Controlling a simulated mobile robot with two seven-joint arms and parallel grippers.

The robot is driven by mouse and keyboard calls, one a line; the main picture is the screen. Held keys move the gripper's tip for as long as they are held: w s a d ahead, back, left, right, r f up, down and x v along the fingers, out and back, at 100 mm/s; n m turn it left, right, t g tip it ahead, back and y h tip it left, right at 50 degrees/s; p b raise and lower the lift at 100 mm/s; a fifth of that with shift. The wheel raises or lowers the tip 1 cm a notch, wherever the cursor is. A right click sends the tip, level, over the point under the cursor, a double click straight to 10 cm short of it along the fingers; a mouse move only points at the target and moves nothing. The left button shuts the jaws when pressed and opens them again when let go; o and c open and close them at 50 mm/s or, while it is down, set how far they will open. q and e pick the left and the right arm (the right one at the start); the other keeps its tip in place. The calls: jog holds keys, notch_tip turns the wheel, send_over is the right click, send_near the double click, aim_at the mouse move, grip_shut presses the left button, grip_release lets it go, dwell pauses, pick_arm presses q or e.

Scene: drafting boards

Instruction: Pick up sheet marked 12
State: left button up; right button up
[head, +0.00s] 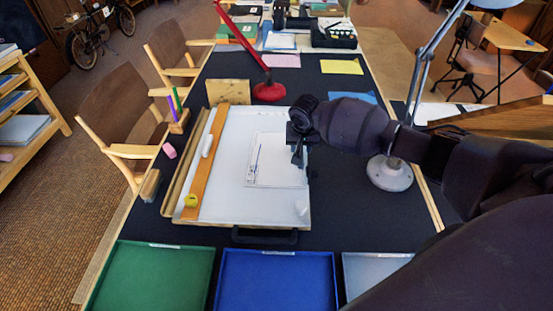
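A white sheet (275,172) with a thin frame line, a blue pen stroke and a small marked block at its lower left lies on the white drafting board (225,195). The marks are too small to read, so I cannot tell if it is number 12. My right gripper (298,158) reaches in from the right and is over the sheet's upper right edge. Its dark fingers point down. Whether they are apart, or touch the paper, is not clear. My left gripper is not in view.
An orange strip (201,165) crosses the board's left side, with a white roll (208,146) and yellow disc (190,201). A white knob (301,208) sits lower right. Green (150,280), blue (275,285) and grey (370,268) trays line the front. Lamp bases (390,174) (269,92) stand nearby.

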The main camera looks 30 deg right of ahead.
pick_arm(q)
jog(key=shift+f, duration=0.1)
pick_arm(e)
jog(key=shift+f, duration=0.35)
dwell(0.3)
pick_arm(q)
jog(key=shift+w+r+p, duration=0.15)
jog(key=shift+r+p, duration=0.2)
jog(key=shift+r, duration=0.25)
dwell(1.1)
pick_arm(e)
grip_shut()
jog(key=shift+r, duration=0.1)
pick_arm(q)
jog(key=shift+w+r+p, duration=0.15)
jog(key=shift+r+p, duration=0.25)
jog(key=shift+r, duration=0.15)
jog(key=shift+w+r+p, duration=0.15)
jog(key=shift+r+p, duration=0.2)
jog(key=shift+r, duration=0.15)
pick_arm(e)
jog(key=shift+r, duration=0.65)
